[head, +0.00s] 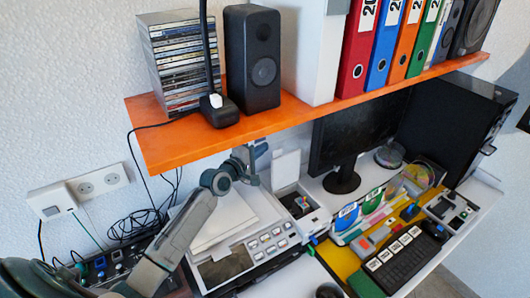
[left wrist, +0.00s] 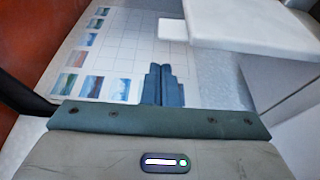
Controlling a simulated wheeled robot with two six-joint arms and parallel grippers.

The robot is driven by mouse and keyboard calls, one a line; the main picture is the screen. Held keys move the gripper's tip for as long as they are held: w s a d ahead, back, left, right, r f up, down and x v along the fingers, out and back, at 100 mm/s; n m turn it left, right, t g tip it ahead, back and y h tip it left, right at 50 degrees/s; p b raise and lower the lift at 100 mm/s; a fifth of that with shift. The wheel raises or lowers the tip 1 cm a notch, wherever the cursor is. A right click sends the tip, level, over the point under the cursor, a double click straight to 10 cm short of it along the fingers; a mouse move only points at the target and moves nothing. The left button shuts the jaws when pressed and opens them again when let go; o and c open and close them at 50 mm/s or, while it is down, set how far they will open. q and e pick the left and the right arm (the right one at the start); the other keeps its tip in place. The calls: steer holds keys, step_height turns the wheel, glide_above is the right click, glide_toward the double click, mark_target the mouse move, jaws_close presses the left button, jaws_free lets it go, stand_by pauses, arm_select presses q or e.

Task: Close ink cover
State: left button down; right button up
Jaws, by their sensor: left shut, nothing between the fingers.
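The ink cover appears to be the white flap (head: 286,168) standing raised behind a white unit with an open dark compartment (head: 297,203), beside the printer (head: 262,245). My left gripper (head: 258,150) is just left of the flap's upper edge, under the orange shelf. In the left wrist view its two fingers (left wrist: 163,84) are shut together with nothing between them. A white panel (left wrist: 255,25), probably the same flap, lies ahead and to the right of the fingertips there, with a visible gap. My right gripper is not in view.
The orange shelf (head: 200,143) overhangs close above my left gripper, carrying CD cases (head: 182,65), a speaker (head: 252,60) and binders. A monitor (head: 355,130) stands to the right. Cables (head: 140,222) lie at the left. A sheet of small pictures (left wrist: 105,50) shows in the wrist view.

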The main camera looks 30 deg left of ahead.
arm_select(q)
steer(key=shift+s+d+r+p, duration=0.1)
steer(key=shift+s+d+p, duration=0.15)
steer(key=shift+s+d, duration=0.25)
steer(key=shift+s+d+r+p, duration=0.1)
steer(key=shift+s+d+p, duration=0.15)
steer(key=shift+d, duration=0.3)
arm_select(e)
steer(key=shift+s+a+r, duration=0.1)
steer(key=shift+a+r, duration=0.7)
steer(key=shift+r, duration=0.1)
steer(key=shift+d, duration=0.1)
